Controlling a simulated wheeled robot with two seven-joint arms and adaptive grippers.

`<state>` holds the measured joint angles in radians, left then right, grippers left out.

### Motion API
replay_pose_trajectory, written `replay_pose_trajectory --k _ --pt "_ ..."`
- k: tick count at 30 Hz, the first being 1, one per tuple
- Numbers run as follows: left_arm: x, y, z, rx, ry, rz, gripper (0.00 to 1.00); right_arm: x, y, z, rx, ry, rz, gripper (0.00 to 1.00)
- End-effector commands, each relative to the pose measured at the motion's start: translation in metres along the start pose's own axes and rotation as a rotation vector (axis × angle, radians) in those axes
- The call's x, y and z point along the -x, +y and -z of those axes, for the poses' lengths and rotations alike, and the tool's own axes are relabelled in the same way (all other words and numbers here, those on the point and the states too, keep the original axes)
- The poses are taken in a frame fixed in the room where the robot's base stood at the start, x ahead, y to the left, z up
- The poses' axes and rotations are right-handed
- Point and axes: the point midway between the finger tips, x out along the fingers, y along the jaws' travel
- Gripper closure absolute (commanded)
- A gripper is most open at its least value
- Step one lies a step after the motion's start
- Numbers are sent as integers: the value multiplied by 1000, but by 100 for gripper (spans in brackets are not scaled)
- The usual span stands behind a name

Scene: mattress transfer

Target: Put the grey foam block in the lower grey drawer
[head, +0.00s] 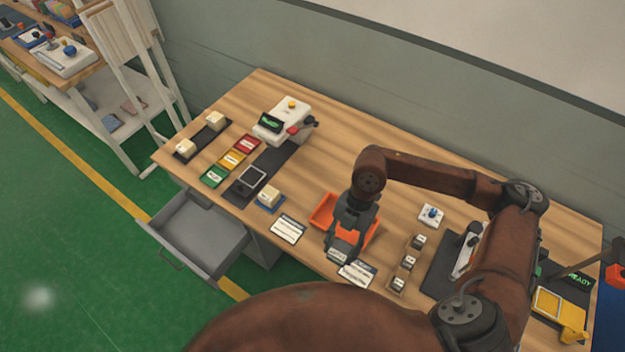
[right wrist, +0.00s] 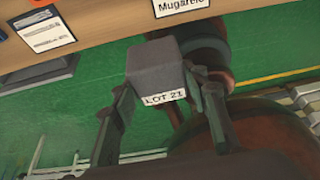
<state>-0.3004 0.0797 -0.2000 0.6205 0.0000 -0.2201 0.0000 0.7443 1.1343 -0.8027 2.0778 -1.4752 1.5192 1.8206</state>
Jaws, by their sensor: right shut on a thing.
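The grey foam block (right wrist: 156,60) is held between the fingers of my right gripper (right wrist: 160,88); its white label reads "LOT 21". In the head view the right gripper (head: 346,232) is over the front part of the table, by the orange tray, with the block (head: 340,253) at its lower end near the front edge. A grey drawer (head: 200,236) stands pulled out under the table's left end, to the left of the gripper. Its inside looks empty. Whether another drawer lies above or below it is hidden. My left gripper is out of view.
The wooden table (head: 345,128) carries an orange tray (head: 322,210), white cards (head: 288,229), a cream block on a blue mat (head: 269,196), coloured cards and a white device (head: 282,120). Green floor is clear left of the drawer.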

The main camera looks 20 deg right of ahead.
Motion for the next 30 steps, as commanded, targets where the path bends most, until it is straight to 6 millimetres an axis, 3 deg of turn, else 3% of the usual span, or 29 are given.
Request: replay_pose_trajectory --k 5,10,30 --pt "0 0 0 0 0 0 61 0 1 0 53 0 20 79" --pt "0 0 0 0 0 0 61 1 3 -4 282 1 114 79" --pt "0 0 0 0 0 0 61 14 12 -38 1774 -7 743 79"
